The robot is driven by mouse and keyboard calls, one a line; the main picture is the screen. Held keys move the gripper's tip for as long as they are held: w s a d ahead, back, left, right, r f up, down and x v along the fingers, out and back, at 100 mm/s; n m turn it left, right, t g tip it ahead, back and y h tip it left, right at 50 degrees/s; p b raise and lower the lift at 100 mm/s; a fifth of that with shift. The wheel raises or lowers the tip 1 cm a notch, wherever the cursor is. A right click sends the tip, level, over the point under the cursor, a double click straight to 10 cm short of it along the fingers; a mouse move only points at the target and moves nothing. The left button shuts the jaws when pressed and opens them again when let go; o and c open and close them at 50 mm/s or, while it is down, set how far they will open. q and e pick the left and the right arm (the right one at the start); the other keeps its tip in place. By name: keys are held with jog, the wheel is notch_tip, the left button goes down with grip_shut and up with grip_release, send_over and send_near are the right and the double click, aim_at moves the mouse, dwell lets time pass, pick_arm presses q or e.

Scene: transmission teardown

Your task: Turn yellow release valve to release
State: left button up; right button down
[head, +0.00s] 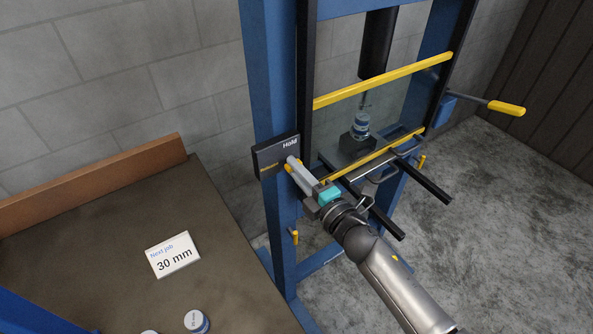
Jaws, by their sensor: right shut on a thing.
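A dark valve plate (268,158) is fixed to the left blue post of the press. It reads "Hold" in white at its upper right and "Release" in yellow lower down on the left. My right gripper (293,166) reaches up from the lower right and is shut at the plate's right part. The yellow valve handle is mostly hidden by the fingers, so I cannot tell which word it points to. My left gripper is not in view.
The blue press frame (272,80) has a yellow-edged guard (385,80) in front of a small labelled cylinder (361,122). A yellow-gripped lever (506,107) sticks out right. The brown bench (110,240) holds a "30 mm" card (173,255) and a white-topped can (197,321).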

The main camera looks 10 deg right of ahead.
dwell(0.5)
jog(key=c, duration=0.8)
grip_release()
jog(key=shift+c, duration=0.2)
jog(key=b+v, duration=0.1)
jog(key=v, duration=1.4)
jog(key=shift+s, duration=0.1)
jog(key=s+d+f+m+g+h+b, duration=0.2)
jog(key=s+f+m, duration=0.15)
jog(key=f, duration=0.85)
jog(key=s+d+f+m+g+h+b, duration=0.25)
jog(key=f+m, duration=0.25)
jog(key=f, duration=0.6)
jog(key=s+d+f+m+g+h+b, duration=0.15)
jog(key=f+m, duration=0.25)
jog(key=f, duration=0.8)
jog(key=s+a+f+m+g+b, duration=0.1)
jog(key=s+f+m+g+b, duration=0.1)
jog(key=s+f, duration=0.7)
jog(key=s+a+f+m+g+b, duration=0.1)
jog(key=s+f+m+g, duration=0.4)
jog(key=s+f, duration=0.5)
jog(key=s+g+b, duration=0.1)
jog(key=s+g, duration=0.1)
jog(key=s, duration=0.3)
jog(key=shift+s+a+g+h, duration=0.25)
jog(key=shift+g+h, duration=0.05)
jog(key=shift+h, duration=0.1)
